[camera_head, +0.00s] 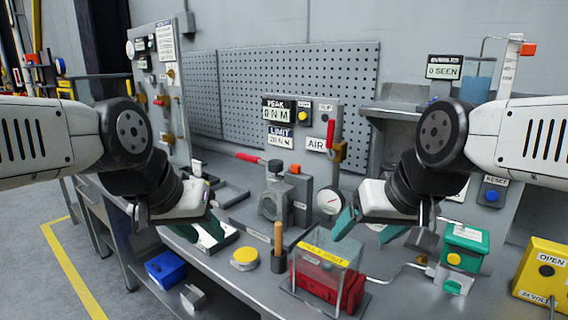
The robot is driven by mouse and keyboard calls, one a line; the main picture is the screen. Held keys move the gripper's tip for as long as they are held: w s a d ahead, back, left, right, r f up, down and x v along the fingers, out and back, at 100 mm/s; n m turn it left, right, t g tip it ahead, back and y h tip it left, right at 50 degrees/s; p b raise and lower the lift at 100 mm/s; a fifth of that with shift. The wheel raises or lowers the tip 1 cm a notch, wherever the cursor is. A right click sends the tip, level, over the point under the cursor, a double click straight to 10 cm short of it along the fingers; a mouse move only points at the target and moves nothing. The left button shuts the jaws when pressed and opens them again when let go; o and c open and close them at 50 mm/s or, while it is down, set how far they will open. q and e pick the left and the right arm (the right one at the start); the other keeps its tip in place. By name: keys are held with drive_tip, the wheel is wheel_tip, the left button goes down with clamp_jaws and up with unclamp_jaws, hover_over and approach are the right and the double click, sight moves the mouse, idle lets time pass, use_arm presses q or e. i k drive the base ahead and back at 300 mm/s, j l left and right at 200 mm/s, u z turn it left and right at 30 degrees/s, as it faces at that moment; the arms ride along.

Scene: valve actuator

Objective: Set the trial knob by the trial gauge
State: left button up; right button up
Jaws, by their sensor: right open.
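A round gauge with a white dial (329,200) stands near the middle of the bench, just left of my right gripper; its reading is too small to make out. I cannot tell which knob is the trial knob; a round yellow-topped piece (245,257) sits on the bench front, and its label is not readable. My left gripper (199,231) has its teal fingers apart, above the left part of the bench, with nothing seen between them. My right gripper (362,238) is open and empty, its teal fingers pointing down beside the gauge and behind the clear yellow-edged box.
A clear box (325,262) over a red block stands at the bench front. A wooden-handled tool (278,240) stands upright left of it. A grey clamp fixture (283,194) with a red lever is behind. A green box (464,246) and yellow OPEN box (542,272) are right.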

sight(450, 286)
drive_tip(key=k+l+z, duration=0.1)
drive_tip(key=z, duration=1.3)
